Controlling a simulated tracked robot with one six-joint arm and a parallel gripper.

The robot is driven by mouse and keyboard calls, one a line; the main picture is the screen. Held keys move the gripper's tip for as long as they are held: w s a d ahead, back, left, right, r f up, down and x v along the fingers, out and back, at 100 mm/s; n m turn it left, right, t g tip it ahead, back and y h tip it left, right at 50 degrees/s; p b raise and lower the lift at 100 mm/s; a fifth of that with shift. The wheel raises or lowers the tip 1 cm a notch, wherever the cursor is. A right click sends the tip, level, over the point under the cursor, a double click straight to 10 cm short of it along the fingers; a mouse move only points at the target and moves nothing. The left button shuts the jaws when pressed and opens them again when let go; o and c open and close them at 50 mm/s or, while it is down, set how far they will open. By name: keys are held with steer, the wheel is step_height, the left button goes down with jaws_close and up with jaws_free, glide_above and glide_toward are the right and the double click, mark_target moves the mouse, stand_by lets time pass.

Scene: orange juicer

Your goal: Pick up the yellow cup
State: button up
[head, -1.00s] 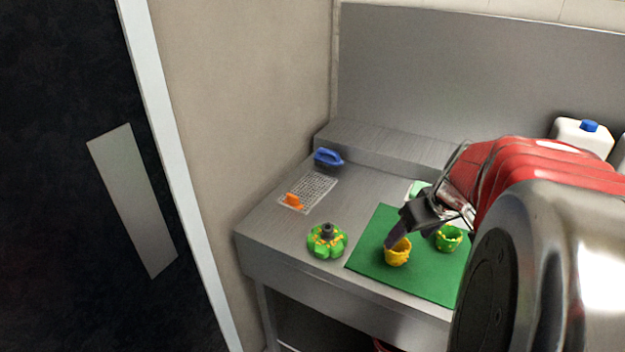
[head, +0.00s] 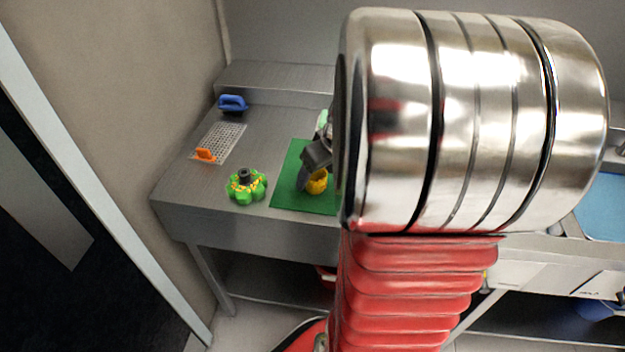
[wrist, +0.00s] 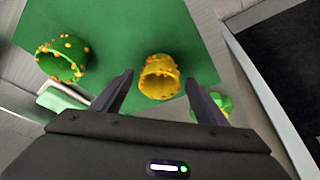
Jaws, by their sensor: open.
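The yellow cup (head: 317,183) stands on the green mat (head: 300,197) on the steel counter, partly hidden by my gripper in the head view. In the wrist view the yellow cup (wrist: 159,76) lies ahead of and between my open fingers, with its mouth facing the camera. My gripper (wrist: 157,92) is open and empty, with a finger on either side of the line to the cup. I cannot tell whether either finger touches it. In the head view my gripper (head: 306,180) is right at the cup, largely hidden by my arm.
A green cup with orange dots (wrist: 62,60) stands on the mat to the left in the wrist view. A green juicer piece (head: 246,186) sits left of the mat. An orange item (head: 205,155) and a blue-handled item (head: 233,103) lie farther left.

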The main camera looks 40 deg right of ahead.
steer(key=shift+x, duration=1.3)
steer(key=shift+c, duration=0.3)
steer(key=c, duration=1)
steer(key=shift+r, duration=0.1)
step_height(320, 180, up, 10)
steer(key=shift+s, duration=0.1)
